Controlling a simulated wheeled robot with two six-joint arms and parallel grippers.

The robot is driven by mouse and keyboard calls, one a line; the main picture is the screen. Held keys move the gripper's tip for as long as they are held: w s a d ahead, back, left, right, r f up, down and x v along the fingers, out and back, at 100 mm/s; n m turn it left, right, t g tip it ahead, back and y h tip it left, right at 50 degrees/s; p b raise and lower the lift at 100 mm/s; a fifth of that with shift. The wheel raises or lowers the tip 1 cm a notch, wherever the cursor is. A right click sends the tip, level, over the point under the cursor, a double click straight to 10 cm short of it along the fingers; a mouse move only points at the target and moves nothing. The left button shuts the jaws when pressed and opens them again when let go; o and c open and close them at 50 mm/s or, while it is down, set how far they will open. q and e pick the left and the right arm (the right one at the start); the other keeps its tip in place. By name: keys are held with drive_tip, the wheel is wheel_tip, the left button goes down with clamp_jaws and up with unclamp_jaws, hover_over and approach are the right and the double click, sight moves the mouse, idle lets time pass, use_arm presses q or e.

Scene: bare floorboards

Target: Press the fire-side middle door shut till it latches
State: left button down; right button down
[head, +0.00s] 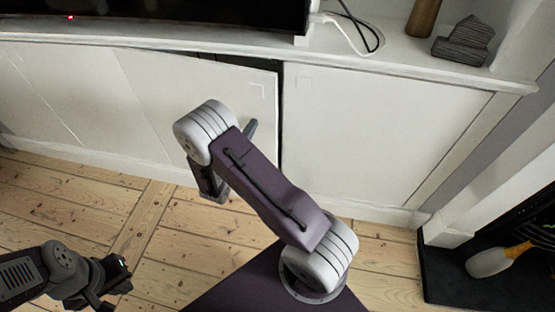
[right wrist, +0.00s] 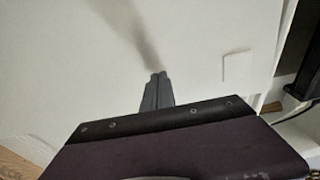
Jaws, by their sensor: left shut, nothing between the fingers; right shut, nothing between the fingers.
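The fire-side middle door (head: 195,95) is a white cabinet panel in the head view. It stands slightly ajar: a dark gap shows along its top and down its right edge. My right gripper (head: 252,127) is shut and empty in front of the door near its right edge. In the right wrist view the closed fingertips (right wrist: 157,77) point at the white door face (right wrist: 200,40), with a blurred shadow beyond them. I cannot tell whether they touch it. My left gripper (head: 112,285) is low at the left, over the floor, shut and away from the door.
The neighbouring white door (head: 370,130) to the right looks flush. A shelf above holds a dark screen (head: 180,15), cables (head: 360,35) and a grey stacked ornament (head: 463,42). A dark hearth (head: 450,275) with a brush (head: 490,262) is at the lower right. The floorboards (head: 80,200) at left are clear.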

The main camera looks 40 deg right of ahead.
drive_tip(key=shift+p+x, duration=0.45)
drive_tip(key=shift+x, duration=3.05)
drive_tip(key=p+v, duration=0.3)
drive_tip(key=v, duration=1)
drive_tip(key=shift+p, duration=0.4)
